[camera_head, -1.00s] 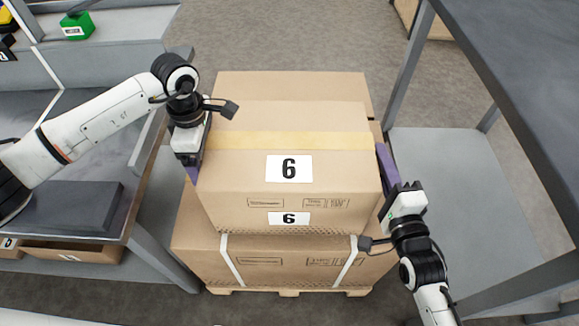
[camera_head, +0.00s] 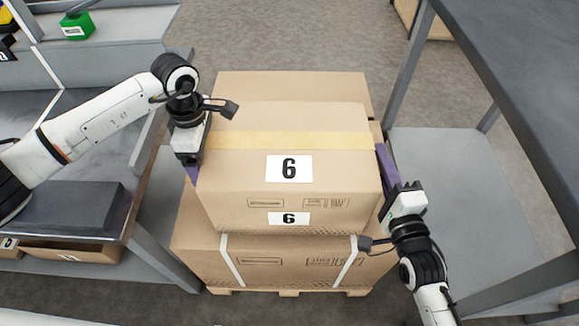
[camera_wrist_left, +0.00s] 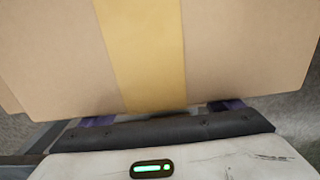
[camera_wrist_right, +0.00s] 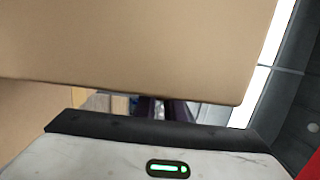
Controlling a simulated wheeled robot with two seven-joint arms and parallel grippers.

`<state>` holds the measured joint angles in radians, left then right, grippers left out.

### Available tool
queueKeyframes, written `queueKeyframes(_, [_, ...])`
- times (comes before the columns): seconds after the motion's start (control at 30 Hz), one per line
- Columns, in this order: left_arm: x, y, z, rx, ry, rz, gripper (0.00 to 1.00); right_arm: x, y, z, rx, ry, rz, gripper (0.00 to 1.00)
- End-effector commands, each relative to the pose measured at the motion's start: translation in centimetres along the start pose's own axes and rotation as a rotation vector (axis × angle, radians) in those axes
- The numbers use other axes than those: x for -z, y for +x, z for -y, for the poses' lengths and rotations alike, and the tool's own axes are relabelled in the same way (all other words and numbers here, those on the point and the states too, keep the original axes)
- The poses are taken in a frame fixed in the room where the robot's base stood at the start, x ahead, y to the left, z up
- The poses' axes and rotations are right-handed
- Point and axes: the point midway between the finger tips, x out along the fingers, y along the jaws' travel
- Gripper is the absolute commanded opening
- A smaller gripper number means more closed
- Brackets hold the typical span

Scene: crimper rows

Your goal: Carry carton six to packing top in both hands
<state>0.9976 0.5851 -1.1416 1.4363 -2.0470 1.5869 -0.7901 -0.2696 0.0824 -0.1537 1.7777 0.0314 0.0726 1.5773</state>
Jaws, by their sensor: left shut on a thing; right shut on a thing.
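Carton six (camera_head: 228,170) is a brown cardboard box with a yellow tape strip and white labels reading 6. It is level, above a strapped carton stack in the head view; I cannot tell whether it touches the stack. My left gripper (camera_head: 193,170) is shut at its left side and my right gripper (camera_head: 387,168) at its right side. The carton fills much of the left wrist view (camera_wrist_left: 230,50) and the right wrist view (camera_wrist_right: 140,45). The carton hides most of the fingers. I cannot tell which surface is the packing top.
The strapped lower carton (camera_head: 290,262) stands on a pallet (camera_head: 290,292). A dark high tabletop (camera_head: 525,60) with a grey lower shelf (camera_head: 455,180) is at the right.

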Motion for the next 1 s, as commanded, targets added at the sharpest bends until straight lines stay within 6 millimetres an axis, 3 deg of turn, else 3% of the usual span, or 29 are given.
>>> queueKeyframes(0.23, [0.1, -0.1, -0.1, -0.001, -0.002, 0.000, 0.23, 0.0, -0.1, -0.1, -0.002, -0.001, 0.000, 0.00])
queueKeyframes(0.57, [0.0, -1.2, -0.3, -0.007, -0.003, 0.004, 0.23, 0.1, 0.1, 1.4, 0.014, -0.001, -0.001, 0.00])
queueKeyframes(1.0, [0.0, -4.6, -0.3, -0.008, -0.003, 0.004, 0.23, 0.1, 0.1, 4.8, 0.014, -0.002, -0.001, 0.00])
